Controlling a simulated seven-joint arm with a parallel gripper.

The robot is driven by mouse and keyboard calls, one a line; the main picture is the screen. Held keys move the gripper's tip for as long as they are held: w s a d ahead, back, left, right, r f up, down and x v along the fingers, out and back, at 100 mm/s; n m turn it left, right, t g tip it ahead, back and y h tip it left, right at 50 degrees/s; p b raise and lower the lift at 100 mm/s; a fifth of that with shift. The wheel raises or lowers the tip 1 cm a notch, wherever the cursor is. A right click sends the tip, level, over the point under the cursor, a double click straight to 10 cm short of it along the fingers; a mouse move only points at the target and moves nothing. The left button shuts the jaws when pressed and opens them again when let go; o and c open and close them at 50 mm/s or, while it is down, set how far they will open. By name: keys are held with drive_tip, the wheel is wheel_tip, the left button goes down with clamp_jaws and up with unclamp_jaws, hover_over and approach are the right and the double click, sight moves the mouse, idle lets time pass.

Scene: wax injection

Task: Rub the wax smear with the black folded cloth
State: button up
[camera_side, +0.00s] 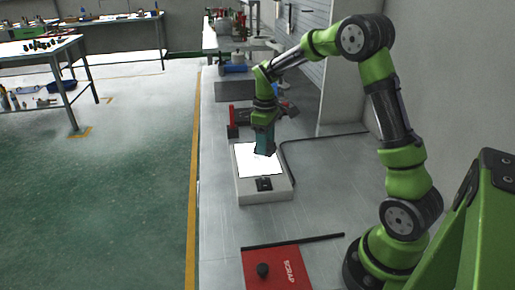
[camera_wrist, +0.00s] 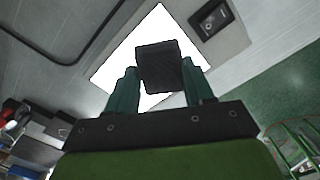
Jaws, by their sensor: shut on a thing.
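My gripper (camera_side: 264,146) is over the bright white panel (camera_side: 248,162) of a light box in the side view. In the wrist view, my gripper (camera_wrist: 160,85) has its two teal fingers on either side of a black folded cloth (camera_wrist: 164,62). It is shut on the cloth, which lies in front of the white panel (camera_wrist: 112,66). In the side view the cloth is a small dark patch at the fingertips. I cannot tell whether it touches the panel. No wax smear can be made out on the panel; glare and the cloth may hide it.
The light box (camera_side: 265,197) has a black switch (camera_side: 264,184) at its front. A red SCRAP mat (camera_side: 285,270) with a dark round object (camera_side: 262,270) lies nearer. A red and black device (camera_side: 233,122) stands behind the box. A black cable (camera_side: 289,160) runs to the right.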

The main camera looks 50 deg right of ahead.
drive_tip(key=r+m, duration=0.1)
drive_tip(key=m, duration=0.1)
hover_over(268, 160)
drive_tip(key=w+d, duration=0.1)
drive_tip(key=d, duration=0.1)
drive_tip(key=shift+w+d, duration=0.55)
drive_tip(key=shift+w, duration=0.1)
drive_tip(key=shift+m, duration=0.3)
drive_tip(key=shift+f, duration=2.55)
drive_tip(key=shift+w+a+f, duration=0.35)
drive_tip(key=shift+a+f, duration=0.05)
drive_tip(key=shift+f, duration=0.3)
drive_tip(key=shift+c, duration=0.3)
drive_tip(key=shift+w+a, duration=2.4)
drive_tip(key=shift+s+a, duration=0.5)
drive_tip(key=shift+a, duration=0.05)
drive_tip(key=shift+s, duration=0.3)
drive_tip(key=shift+s+d, duration=2.65)
drive_tip(key=shift+d, duration=0.1)
drive_tip(key=shift+s+a, duration=0.55)
drive_tip(key=shift+a, duration=0.35)
drive_tip(key=shift+w+a+r, duration=0.1)
drive_tip(key=shift+w+a, duration=2.55)
drive_tip(key=shift+w, duration=0.1)
wheel_tip(268, 160, up, 8)
